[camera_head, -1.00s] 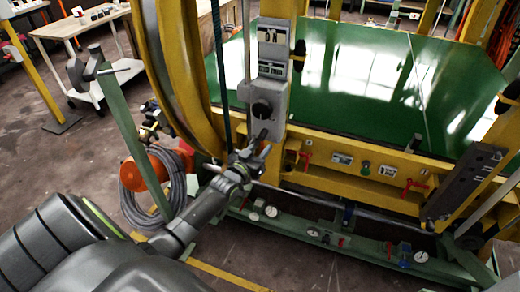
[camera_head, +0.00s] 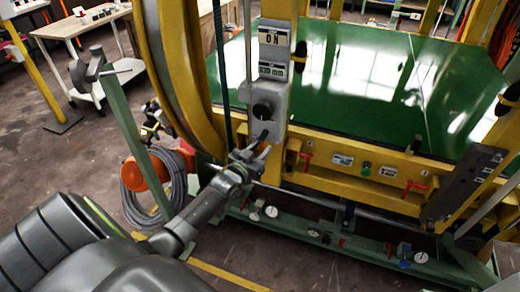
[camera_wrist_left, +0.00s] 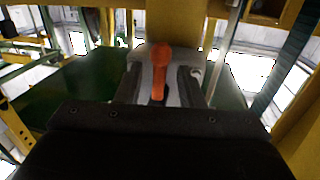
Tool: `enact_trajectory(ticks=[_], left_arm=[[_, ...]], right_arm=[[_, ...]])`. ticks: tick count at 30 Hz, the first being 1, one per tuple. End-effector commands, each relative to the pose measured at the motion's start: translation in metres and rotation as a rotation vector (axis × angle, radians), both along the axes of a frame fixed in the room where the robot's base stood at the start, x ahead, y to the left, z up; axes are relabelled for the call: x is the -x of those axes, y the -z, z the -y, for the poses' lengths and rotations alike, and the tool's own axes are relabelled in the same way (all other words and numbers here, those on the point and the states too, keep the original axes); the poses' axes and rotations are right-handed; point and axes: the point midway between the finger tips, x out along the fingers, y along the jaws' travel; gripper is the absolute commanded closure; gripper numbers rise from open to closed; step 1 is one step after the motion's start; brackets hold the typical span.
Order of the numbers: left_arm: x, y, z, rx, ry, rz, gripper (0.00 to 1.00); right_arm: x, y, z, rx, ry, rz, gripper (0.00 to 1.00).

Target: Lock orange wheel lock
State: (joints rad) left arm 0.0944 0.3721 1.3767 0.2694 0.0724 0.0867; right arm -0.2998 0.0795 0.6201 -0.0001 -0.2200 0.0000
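In the left wrist view an orange handle (camera_wrist_left: 161,68) with a rounded end stands in front of a grey plate on a yellow post. I take it to be the orange wheel lock. My left gripper (camera_wrist_left: 160,88) has its two grey fingers apart, one on each side of the handle. I cannot tell whether they touch it. In the head view my left gripper (camera_head: 257,150) reaches the lower end of the grey control box (camera_head: 268,92), and the handle cannot be made out there.
A large yellow ring (camera_head: 172,70) rises left of the box. A green post (camera_head: 130,140), a coiled grey hose (camera_head: 135,203) and an orange cylinder (camera_head: 152,170) stand near my left arm. A yellow beam with red handles (camera_head: 413,187) runs to the right above a green rail (camera_head: 340,238).

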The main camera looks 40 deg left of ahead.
Motion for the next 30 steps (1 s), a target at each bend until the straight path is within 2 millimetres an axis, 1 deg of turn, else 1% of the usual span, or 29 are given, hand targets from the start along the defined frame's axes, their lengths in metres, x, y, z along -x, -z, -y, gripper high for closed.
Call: enact_trajectory(ticks=[7,11,14,19,27,30], left_arm=[[0.001,0.000,0.000,0.001,0.000,0.000,0.66],[0.010,-0.001,0.000,0.002,0.000,-0.002,0.66],[0.025,-0.002,0.001,0.002,0.000,-0.003,0.66],[0.062,-0.003,0.002,0.003,-0.001,-0.003,0.66],[0.121,-0.002,0.005,0.001,-0.001,-0.003,0.66],[0.141,-0.001,0.005,0.001,0.000,-0.003,0.66]], right_arm=[[0.000,0.000,-0.001,-0.001,0.001,0.000,0.64],[0.000,-0.005,-0.001,-0.001,0.001,0.000,0.64],[0.000,-0.012,-0.001,-0.001,0.000,0.000,0.64],[0.000,-0.021,-0.001,-0.001,0.000,0.000,0.64],[0.000,-0.025,-0.001,-0.001,0.000,0.000,0.64],[0.000,-0.024,-0.001,-0.001,0.000,0.000,0.64]])
